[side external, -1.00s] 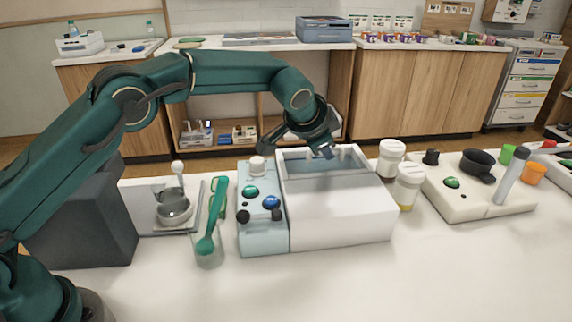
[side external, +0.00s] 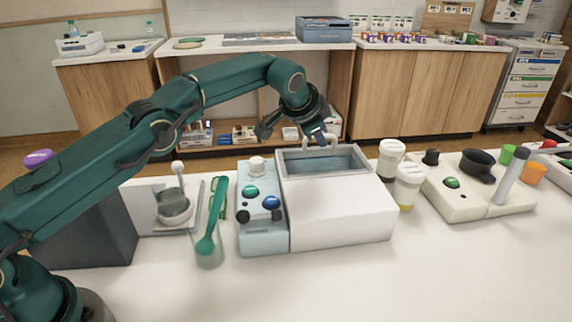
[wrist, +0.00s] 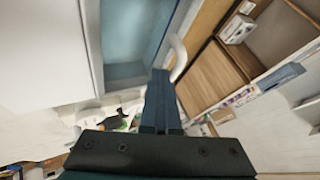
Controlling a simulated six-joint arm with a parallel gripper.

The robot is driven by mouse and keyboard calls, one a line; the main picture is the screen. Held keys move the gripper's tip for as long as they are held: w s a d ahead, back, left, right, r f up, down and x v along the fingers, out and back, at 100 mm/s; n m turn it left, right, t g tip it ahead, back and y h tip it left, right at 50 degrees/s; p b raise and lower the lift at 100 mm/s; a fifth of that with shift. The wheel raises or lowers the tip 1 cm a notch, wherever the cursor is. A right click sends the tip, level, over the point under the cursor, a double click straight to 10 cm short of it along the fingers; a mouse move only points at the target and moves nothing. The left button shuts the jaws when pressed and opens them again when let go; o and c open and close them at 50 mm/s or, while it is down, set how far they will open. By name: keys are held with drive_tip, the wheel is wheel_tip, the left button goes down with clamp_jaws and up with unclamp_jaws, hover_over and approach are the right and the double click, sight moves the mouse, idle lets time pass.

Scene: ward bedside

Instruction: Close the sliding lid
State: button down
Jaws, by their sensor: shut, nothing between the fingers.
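A white box (side external: 345,222) stands on the counter with a grey-blue opening (side external: 322,163) at its far part. A white surface covers its near part; I cannot tell how much of that is the sliding lid. A white arched handle (side external: 333,138) stands at the far edge of the opening. It also shows in the wrist view (wrist: 179,58), beside the opening. My gripper (side external: 322,140) is shut and empty at the handle. Its fingers (wrist: 160,90) look close to the handle in the wrist view; I cannot tell whether they touch it.
A pale blue control unit (side external: 262,232) with knobs stands against the box's left side. Two white-capped jars (side external: 408,186) stand close at its right. The front counter is clear.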

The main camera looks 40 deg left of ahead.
sight(330, 159)
drive_tip(key=shift+w+a, duration=0.1)
drive_tip(key=shift+a, duration=0.2)
drive_tip(key=shift+s+d+f, duration=0.2)
drive_tip(key=shift+s+d, duration=0.45)
drive_tip(key=shift+d, duration=0.1)
drive_tip(key=shift+s+d+r, duration=0.1)
drive_tip(key=shift+s+d, duration=0.9)
drive_tip(key=shift+s, duration=0.05)
drive_tip(key=s+a+r+n+t, duration=0.1)
drive_tip(key=s+a+r, duration=0.1)
drive_tip(key=s+r, duration=0.4)
drive_tip(key=s+a+r, duration=0.2)
drive_tip(key=s+r, duration=0.1)
drive_tip(key=r, duration=0.6)
drive_tip(key=s+a+r+n, duration=0.1)
drive_tip(key=s+a+n, duration=0.15)
drive_tip(key=s, duration=0.55)
drive_tip(key=s+f+n+g, duration=0.1)
drive_tip(key=s+f+n, duration=0.1)
drive_tip(key=s+f, duration=0.3)
drive_tip(key=s+a+f+n+g, duration=0.1)
drive_tip(key=s+f, duration=0.5)
drive_tip(key=s, duration=0.6)
drive_tip(key=shift+s+a+n+g+h, duration=0.15)
drive_tip(key=shift+s+n+g+h, duration=0.15)
drive_tip(key=shift+g, duration=0.4)
